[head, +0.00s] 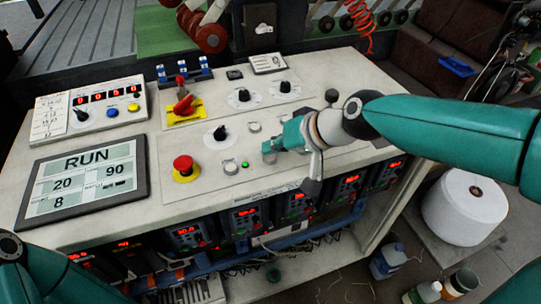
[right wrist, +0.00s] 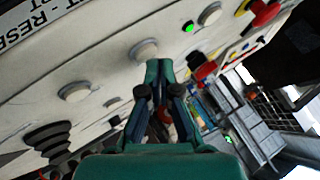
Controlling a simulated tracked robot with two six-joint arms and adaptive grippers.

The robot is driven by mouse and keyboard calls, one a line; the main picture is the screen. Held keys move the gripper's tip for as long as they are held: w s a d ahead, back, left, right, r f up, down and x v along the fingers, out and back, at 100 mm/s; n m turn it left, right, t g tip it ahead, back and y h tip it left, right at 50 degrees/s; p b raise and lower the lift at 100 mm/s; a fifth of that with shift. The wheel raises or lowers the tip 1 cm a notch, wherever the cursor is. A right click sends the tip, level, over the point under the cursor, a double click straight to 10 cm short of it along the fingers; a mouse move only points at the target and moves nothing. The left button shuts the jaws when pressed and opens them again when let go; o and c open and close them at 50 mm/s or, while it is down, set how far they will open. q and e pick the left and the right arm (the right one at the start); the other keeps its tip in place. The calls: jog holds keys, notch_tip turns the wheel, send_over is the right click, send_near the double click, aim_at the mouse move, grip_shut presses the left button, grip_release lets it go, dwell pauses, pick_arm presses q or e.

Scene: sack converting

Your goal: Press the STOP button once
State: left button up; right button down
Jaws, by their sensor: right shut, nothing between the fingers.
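The control panel (head: 140,215) carries several small pale round buttons, and I cannot read which one is marked STOP. One pale button (head: 229,168) sits left of a lit green lamp (head: 245,165). My right gripper (head: 267,151) is shut and empty, its fingertips low over the panel, right of the green lamp. In the right wrist view its closed teal fingertips (right wrist: 158,66) appear just beside a pale round button (right wrist: 145,49); I cannot tell whether they touch it. Another pale button (right wrist: 75,92) lies to the left. My left gripper is out of view.
A red mushroom button (head: 183,167), black knobs (head: 220,132) and a red switch (head: 183,103) stand up from the panel. The display (head: 85,180) reads RUN, 20, 90 and 8. A white roll (head: 465,207) stands on the right.

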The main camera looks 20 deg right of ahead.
aim_at(273, 158)
jog(key=shift+f+b, duration=0.45)
jog(key=shift+b, duration=0.05)
dwell(0.4)
jog(key=shift+r, duration=0.1)
dwell(0.3)
jog(key=shift+r+p, duration=0.7)
jog(key=shift+r, duration=0.05)
notch_tip(273, 158, up, 5)
jog(key=p, duration=0.4)
dwell(0.8)
